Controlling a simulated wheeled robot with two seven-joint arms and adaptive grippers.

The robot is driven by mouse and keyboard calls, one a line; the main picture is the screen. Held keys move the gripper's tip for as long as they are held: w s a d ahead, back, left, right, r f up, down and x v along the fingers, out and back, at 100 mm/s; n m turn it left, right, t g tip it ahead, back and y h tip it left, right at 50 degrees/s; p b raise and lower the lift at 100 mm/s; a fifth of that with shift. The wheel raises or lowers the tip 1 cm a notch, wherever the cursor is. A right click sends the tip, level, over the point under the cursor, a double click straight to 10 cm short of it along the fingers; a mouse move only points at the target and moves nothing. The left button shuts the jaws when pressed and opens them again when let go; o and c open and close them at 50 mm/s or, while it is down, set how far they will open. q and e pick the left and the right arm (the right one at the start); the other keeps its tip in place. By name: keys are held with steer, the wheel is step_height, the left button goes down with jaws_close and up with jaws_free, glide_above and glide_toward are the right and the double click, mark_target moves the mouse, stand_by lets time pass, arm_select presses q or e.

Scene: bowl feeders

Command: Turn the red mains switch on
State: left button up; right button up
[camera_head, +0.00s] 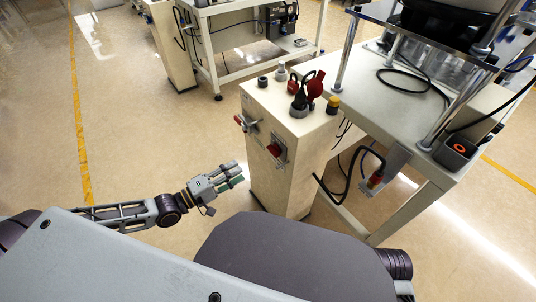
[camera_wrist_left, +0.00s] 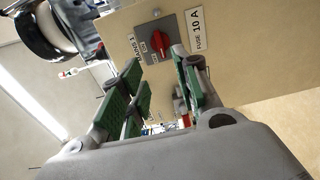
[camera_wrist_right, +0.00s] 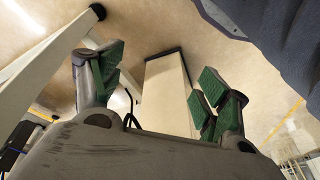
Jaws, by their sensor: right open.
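The pale control cabinet (camera_head: 290,130) carries two red rotary switches on its front, one near the left edge (camera_head: 240,121) and one lower to the right (camera_head: 275,150). In the left wrist view a red switch (camera_wrist_left: 160,43) on a grey plate shows beyond the fingertips, by a label reading "MAINS" and one reading "FUSE 10 A". My left gripper (camera_head: 238,173) is open and empty, in front of the cabinet and apart from it; its green-padded fingers also show in the left wrist view (camera_wrist_left: 157,65). My right gripper (camera_wrist_right: 160,78) is open and empty, hidden in the head view.
A white-topped table (camera_head: 400,125) with metal posts and cables stands to the right. Floor left of the cabinet is clear.

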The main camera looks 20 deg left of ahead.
arm_select(q)
steer(key=shift+w, duration=0.1)
steer(key=b, duration=0.3)
glide_toward(271, 152)
steer(key=shift+w, duration=0.65)
steer(key=shift+d+f+b+x, duration=0.1)
steer(key=shift+b+x, duration=0.3)
steer(key=shift+x, duration=1.05)
steer(key=shift+d+f+b+x, duration=0.15)
steer(key=shift+b+x, duration=0.2)
steer(key=shift+x, duration=1.1)
steer(key=shift+w+d, duration=0.45)
steer(key=shift+d, duration=0.05)
steer(key=shift+w+d, duration=0.1)
arm_select(e)
steer(key=shift+t+y, duration=0.7)
steer(key=shift+t, duration=0.1)
steer(key=a+f, duration=0.1)
steer(key=f, duration=0.2)
steer(key=a+f, duration=0.1)
steer(key=shift+w+a+f, duration=0.25)
steer(key=shift+w+a, duration=0.05)
steer(key=shift+w, duration=0.1)
arm_select(q)
steer(key=shift+r, duration=0.1)
arm_select(e)
steer(key=shift+d, duration=0.1)
arm_select(q)
steer(key=shift+c, duration=0.2)
